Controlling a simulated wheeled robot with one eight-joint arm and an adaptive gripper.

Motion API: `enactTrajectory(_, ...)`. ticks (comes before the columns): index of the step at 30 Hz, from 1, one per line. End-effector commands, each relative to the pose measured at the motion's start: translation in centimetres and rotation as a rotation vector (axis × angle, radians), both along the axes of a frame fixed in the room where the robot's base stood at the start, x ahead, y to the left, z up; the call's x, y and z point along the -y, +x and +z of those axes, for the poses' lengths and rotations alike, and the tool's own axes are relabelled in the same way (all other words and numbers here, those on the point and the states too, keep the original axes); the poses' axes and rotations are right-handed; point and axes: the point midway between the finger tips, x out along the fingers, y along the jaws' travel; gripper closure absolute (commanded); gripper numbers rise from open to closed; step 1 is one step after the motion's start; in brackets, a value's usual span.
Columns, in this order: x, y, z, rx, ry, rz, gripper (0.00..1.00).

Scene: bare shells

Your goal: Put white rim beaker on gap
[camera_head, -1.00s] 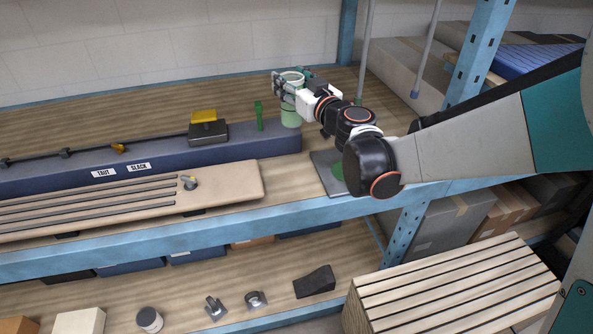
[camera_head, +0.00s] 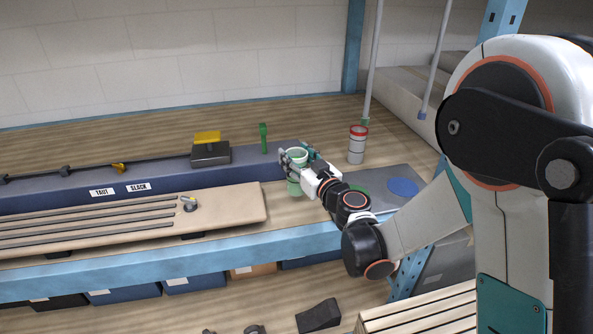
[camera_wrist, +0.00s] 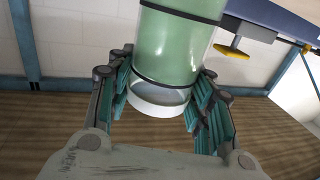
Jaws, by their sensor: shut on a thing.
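My gripper (camera_head: 297,164) is shut around a pale green beaker (camera_head: 293,186) with a white rim, at the right end of the dark blue rail. In the wrist view the beaker (camera_wrist: 168,50) sits between the two finger sets (camera_wrist: 160,95), its white band (camera_wrist: 157,100) nearest the camera. A grey plate (camera_head: 385,178) lies on the shelf to the right, with a blue disc (camera_head: 403,187) and a green disc (camera_head: 361,190) partly hidden by my arm. I cannot tell exactly which spot is the gap.
A red-rimmed grey beaker (camera_head: 357,147) stands behind the plate. A tan board (camera_head: 225,205) lies in front. Grey poles (camera_head: 374,60) hang at the right.

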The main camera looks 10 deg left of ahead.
Motion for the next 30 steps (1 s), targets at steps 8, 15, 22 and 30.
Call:
enactTrajectory(8, 0.0, 0.0, -3.7, 0.0, 0.0, 0.0, 0.96)
enactTrajectory(15, 0.0, 0.0, -3.6, 0.0, 0.0, 0.0, 0.96)
enactTrajectory(22, 0.0, 0.0, -3.8, 0.0, 0.0, 0.0, 0.33)
enactTrajectory(30, 0.0, 0.0, -3.8, 0.0, 0.0, 0.0, 0.33)
